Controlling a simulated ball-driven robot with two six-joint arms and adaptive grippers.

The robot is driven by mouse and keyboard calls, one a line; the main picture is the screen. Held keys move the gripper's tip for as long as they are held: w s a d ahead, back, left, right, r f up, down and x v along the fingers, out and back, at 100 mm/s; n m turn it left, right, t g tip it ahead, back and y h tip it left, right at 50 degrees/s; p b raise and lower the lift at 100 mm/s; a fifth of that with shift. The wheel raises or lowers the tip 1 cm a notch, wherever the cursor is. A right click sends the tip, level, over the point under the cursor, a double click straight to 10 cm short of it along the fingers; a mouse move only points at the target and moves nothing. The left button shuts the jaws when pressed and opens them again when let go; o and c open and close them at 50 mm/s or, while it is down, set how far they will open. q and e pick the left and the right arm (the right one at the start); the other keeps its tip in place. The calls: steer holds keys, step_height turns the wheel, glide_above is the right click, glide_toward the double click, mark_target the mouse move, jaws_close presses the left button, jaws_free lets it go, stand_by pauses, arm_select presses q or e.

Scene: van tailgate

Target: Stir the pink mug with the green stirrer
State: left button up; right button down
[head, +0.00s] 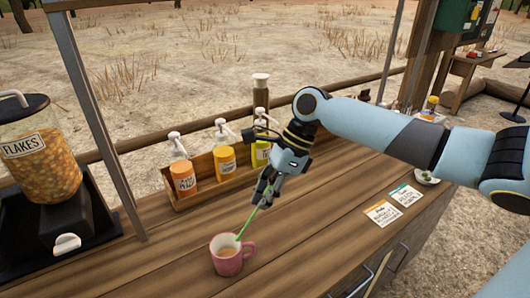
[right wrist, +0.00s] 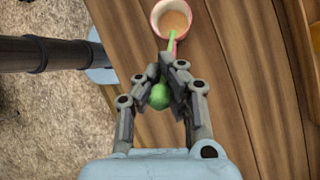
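The pink mug (head: 228,262) stands upright on the wooden counter in the head view, with brown liquid inside. It also shows at the top of the right wrist view (right wrist: 154,14). The green stirrer (head: 248,223) slants down from my right gripper (head: 268,190), and its lower end is inside the mug's rim. In the right wrist view the stirrer's round green end (right wrist: 160,96) sits between the fingers of my right gripper (right wrist: 168,72), which are shut on it. How deep the tip reaches into the liquid is hard to tell. My left gripper is not in view.
A wooden rack (head: 205,186) with several pump bottles stands behind the mug. A flakes dispenser (head: 45,160) stands at the left, beside a post (head: 95,110). Two cards (head: 383,213) lie on the counter to the right. The counter around the mug is clear.

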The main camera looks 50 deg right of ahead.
steer(key=shift+r, duration=2.55)
